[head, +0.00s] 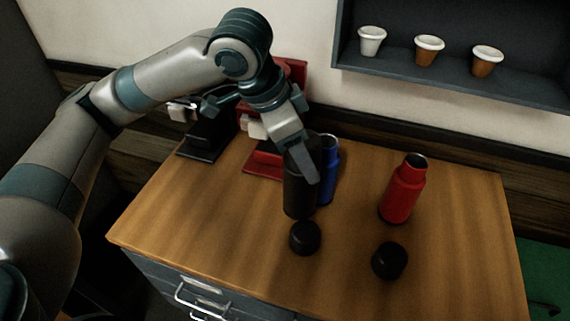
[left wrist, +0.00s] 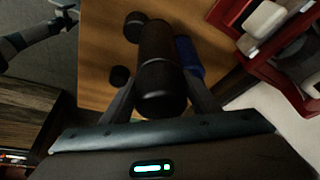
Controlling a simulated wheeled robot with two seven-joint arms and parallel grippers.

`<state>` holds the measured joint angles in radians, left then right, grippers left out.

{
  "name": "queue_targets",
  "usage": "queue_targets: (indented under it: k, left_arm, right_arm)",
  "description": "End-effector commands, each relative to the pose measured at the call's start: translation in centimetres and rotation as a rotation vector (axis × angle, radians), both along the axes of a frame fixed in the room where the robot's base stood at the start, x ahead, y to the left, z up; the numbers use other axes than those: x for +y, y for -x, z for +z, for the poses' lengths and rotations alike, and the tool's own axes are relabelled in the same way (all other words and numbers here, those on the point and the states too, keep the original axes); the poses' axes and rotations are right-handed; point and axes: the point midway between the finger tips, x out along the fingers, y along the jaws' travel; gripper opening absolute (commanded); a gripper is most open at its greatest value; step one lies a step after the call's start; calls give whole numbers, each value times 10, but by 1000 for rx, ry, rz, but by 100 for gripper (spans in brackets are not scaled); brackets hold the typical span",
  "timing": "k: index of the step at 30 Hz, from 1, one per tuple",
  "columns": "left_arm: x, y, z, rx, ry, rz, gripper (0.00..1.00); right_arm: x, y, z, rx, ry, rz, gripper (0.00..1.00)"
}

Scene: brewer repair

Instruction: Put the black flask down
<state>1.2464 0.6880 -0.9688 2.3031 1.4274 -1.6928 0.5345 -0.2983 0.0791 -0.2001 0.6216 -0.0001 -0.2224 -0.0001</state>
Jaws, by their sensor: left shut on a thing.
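The black flask (head: 297,193) is upright at the middle of the wooden counter, in front of the blue flask. My left gripper (head: 308,165) is shut on its upper part from above and behind. In the left wrist view the black flask (left wrist: 160,62) lies between the two fingers of my left gripper (left wrist: 160,98). I cannot tell whether its base touches the counter. My right gripper is not seen in the head view; an arm part shows at the upper left of the left wrist view.
A blue flask (head: 328,170) stands right behind the black one. An open red flask (head: 402,190) stands to the right. Two black lids (head: 305,237) (head: 389,261) lie in front. Red (head: 262,163) and black (head: 200,142) brewers stand at the back. Three cups (head: 428,50) sit on a shelf.

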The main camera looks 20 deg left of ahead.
Motion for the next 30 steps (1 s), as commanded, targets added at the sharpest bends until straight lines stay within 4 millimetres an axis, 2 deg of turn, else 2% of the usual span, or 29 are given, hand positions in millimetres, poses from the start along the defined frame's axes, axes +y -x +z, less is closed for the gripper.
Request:
queue_targets:
  k: [3, 9, 23, 30]
  left_arm:
    - [21, -9, -12, 3, 0, 6, 6]
    - [40, -18, -25, 0, 1, 3, 6]
    - [43, -20, -30, -1, 1, -1, 6]
    - [43, -19, -56, 2, 0, 0, 6]
  right_arm:
    - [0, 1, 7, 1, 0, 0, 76]
    - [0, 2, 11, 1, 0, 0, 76]
    - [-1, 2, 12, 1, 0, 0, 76]
    - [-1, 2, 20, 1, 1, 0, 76]
